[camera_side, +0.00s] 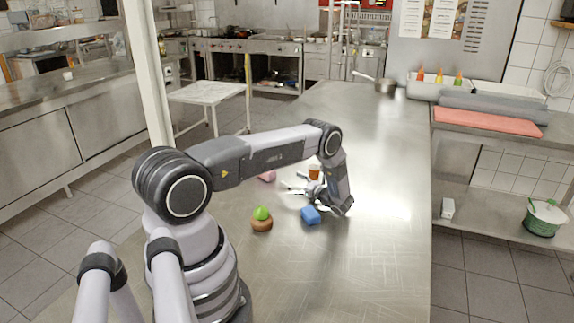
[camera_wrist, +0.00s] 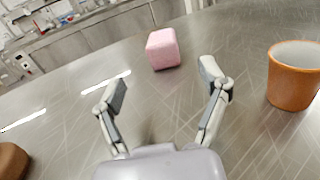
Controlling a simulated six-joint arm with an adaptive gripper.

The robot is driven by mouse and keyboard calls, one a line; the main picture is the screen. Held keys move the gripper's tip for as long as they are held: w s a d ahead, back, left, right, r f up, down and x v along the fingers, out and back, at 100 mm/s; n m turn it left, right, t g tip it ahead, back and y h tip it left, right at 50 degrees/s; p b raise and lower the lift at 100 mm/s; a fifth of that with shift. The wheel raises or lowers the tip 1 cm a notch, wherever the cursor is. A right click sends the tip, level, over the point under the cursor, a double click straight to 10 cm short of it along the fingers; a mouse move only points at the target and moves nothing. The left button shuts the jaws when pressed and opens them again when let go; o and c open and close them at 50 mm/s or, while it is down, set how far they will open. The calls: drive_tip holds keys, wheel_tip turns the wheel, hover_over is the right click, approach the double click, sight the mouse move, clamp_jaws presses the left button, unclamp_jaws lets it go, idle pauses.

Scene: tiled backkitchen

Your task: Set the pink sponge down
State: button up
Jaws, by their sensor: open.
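The pink sponge (camera_wrist: 162,48) is a small block resting on the steel table, ahead of my open fingers in the wrist view. In the side view the sponge (camera_side: 267,175) shows partly, just below my forearm. My gripper (camera_wrist: 163,82) is open and empty, its two fingers spread with bare table between them. The sponge lies beyond the fingertips, apart from them. In the side view my gripper (camera_side: 292,189) is low over the table, pointing left toward the sponge.
An orange cup (camera_wrist: 293,78) stands right of my gripper; it also shows in the side view (camera_side: 314,172). A blue block (camera_side: 310,215) and a brown bowl (camera_side: 262,224) holding a green round thing (camera_side: 262,213) are nearer the side camera.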

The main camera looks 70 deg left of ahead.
drive_tip(key=w+d+r+n+h, duration=0.2)
drive_tip(key=d+r+n, duration=0.1)
drive_tip(key=r, duration=0.6)
drive_tip(key=w+d+r+n+h, duration=0.1)
drive_tip(key=d+r+n+h, duration=0.15)
drive_tip(key=r, duration=0.65)
drive_tip(key=s+d+r+n+t+h, duration=0.35)
drive_tip(key=d+r, duration=0.55)
drive_tip(key=r, duration=0.3)
drive_tip(key=s+d+r+n+t+h, duration=0.2)
drive_tip(key=s+d+r+t+h, duration=0.2)
drive_tip(key=s+d, duration=0.6)
drive_tip(key=s+d+r+n+t+h, duration=0.2)
drive_tip(key=s+d+r+t+h, duration=0.2)
drive_tip(key=s+d, duration=0.6)
drive_tip(key=shift+s+d+r+t, duration=0.2)
drive_tip(key=shift+d+r+t, duration=0.25)
drive_tip(key=shift+d+t, duration=0.5)
